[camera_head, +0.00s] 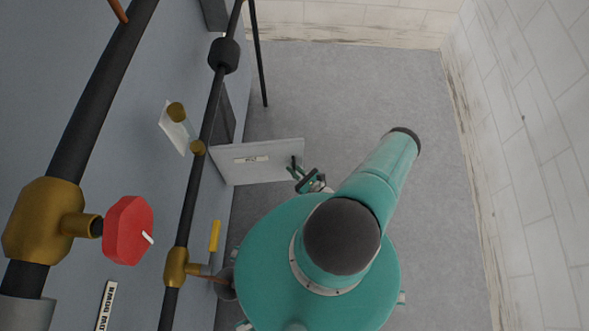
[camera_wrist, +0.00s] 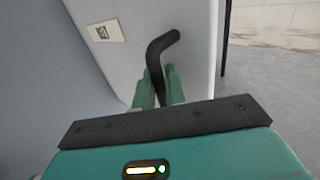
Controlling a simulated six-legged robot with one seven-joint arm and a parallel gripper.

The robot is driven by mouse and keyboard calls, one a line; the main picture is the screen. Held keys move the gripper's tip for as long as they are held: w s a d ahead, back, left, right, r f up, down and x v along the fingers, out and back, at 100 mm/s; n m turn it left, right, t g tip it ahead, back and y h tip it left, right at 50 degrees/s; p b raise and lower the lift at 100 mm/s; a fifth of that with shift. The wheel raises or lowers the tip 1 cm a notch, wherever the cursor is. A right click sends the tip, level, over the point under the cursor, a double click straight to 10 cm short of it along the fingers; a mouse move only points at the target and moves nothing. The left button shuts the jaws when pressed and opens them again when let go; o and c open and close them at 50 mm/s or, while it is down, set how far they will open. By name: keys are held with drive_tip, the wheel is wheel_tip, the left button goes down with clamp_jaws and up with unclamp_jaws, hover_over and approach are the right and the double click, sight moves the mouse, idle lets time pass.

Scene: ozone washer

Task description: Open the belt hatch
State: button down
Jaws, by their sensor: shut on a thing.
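The belt hatch (camera_head: 270,172) is a pale grey panel with a small label. In the head view it stands out from the blue-grey machine wall at a wide angle, with a dark recess (camera_head: 226,118) behind it. It fills much of the wrist view (camera_wrist: 190,30). A bent black handle (camera_wrist: 158,48) is on its face near the free edge. My gripper (camera_wrist: 160,88) is shut on the handle's lower part, between its two green fingers. In the head view my gripper (camera_head: 298,174) is at the hatch's outer edge, partly hidden by my arm.
Dark pipes with brass fittings (camera_head: 45,220) run along the machine at left. A red valve knob (camera_head: 127,230) sticks out from one. The grey floor (camera_head: 350,95) is clear beyond the hatch. A white tiled wall (camera_head: 540,150) bounds the right side.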

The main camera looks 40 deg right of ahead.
drive_tip(key=shift+a, duration=0.15)
drive_tip(key=c, duration=1.5)
unclamp_jaws()
drive_tip(key=shift+c, duration=0.2)
drive_tip(key=shift+s, duration=0.3)
drive_tip(key=s+d, duration=0.2)
drive_tip(key=s, duration=1.1)
drive_tip(key=shift+d+r, duration=0.1)
